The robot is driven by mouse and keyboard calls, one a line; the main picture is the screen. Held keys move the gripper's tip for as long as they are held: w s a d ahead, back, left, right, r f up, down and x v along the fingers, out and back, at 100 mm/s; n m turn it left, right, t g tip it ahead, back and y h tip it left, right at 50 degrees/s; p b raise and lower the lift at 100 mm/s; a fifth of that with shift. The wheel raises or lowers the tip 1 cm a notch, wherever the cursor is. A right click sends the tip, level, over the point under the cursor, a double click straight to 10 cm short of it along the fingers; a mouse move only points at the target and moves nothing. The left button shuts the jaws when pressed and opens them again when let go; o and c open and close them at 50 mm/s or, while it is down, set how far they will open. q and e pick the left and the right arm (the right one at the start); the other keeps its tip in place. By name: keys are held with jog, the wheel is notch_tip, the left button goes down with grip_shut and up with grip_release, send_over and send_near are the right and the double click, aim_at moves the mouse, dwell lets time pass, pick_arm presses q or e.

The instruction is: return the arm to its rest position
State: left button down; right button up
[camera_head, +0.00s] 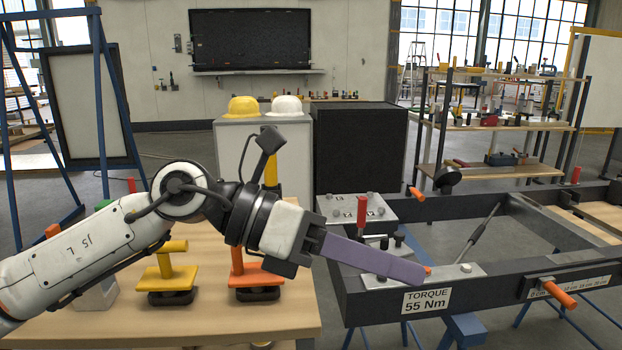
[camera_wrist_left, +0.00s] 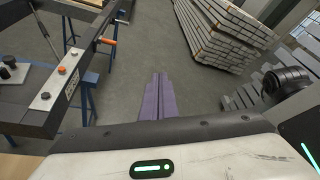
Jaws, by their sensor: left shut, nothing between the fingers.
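My left arm comes in from the left in the head view, stretched to the right across the wooden table (camera_head: 220,322). My left gripper (camera_head: 415,270) is shut and empty, its long purple fingers together and pointing right and slightly down. In the picture they overlap the near left corner of the dark container frame (camera_head: 375,306); I cannot tell whether they touch it. In the left wrist view the closed purple fingers (camera_wrist_left: 158,85) show against the grey floor, with the frame (camera_wrist_left: 35,118) off to the left. My right arm and gripper are not in view.
A grey cabinet (camera_head: 240,150) with two helmets stands behind. In the wrist view, stacked beams (camera_wrist_left: 225,35) lie on the floor, with clear floor before the fingers.

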pick_arm(q)
jog(key=w+a+f+n+t+h+p, duration=0.1)
jog(key=w+a+f+n+t+p, duration=0.2)
jog(key=n+t, duration=0.8)
jog(key=w+a+f+n+t+h+p, duration=0.1)
jog(key=w+a+f+n+t+h, duration=0.25)
jog(key=n, duration=1.35)
jog(key=w+a+f+n+t+y+p, duration=0.1)
jog(key=a+f+n+t+y+p, duration=0.15)
jog(key=a+f+n+y, duration=0.6)
jog(key=s+a+f+n+g+y, duration=0.3)
jog(key=s+a+f+n, duration=0.2)
jog(key=s+f, duration=0.5)
jog(key=s+a+f+n+g+y+p, duration=0.1)
jog(key=s+a+f+n+g+y, duration=0.3)
jog(key=s+f, duration=0.7)
notch_tip(320, 180, down, 6)
jog(key=shift+s+a+f+n, duration=0.15)
jog(key=shift+a+n, duration=0.2)
jog(key=shift+n, duration=0.2)
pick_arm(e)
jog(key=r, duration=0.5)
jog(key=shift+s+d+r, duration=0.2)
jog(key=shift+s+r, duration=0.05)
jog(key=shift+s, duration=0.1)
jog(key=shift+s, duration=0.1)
